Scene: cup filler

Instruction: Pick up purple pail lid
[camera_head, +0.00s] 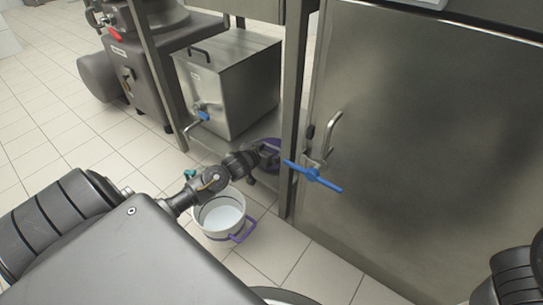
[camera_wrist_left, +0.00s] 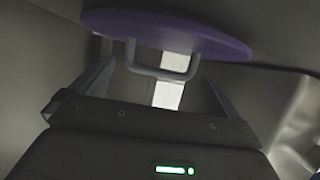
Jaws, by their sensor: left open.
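The purple pail lid (camera_wrist_left: 180,24) spans the top of the left wrist view, with a pale loop handle (camera_wrist_left: 160,70) facing my gripper. My left gripper (camera_wrist_left: 158,78) is open, one finger on each side of the handle, with gaps between. In the head view the lid (camera_head: 271,144) is partly hidden behind my left gripper (camera_head: 262,154), beside the metal post. My right gripper is not in view.
A white pail (camera_head: 222,218) with a purple handle stands on the tiled floor under my left arm. A steel tank (camera_head: 228,85) with a blue-handled tap is behind it. A metal post (camera_head: 293,110) and a steel cabinet (camera_head: 420,150) stand close on the right.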

